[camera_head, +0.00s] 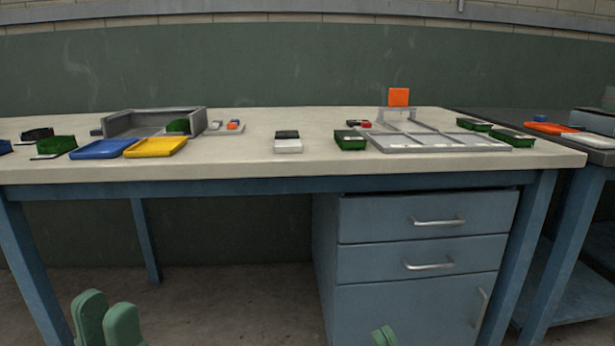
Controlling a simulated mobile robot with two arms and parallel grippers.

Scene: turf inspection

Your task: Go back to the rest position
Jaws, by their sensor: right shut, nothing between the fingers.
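My left gripper (106,318) is at the bottom left, below and in front of the table. Its two green fingers stand apart with nothing seen between them.
The pale worktable (240,158) has blue legs and a drawer cabinet (420,240) below it. On top are a grey open box (150,121), a blue tray (101,149), a yellow tray (155,147), green turf blocks and a grey divided tray (437,142). A dark side table (480,117) adjoins at right.

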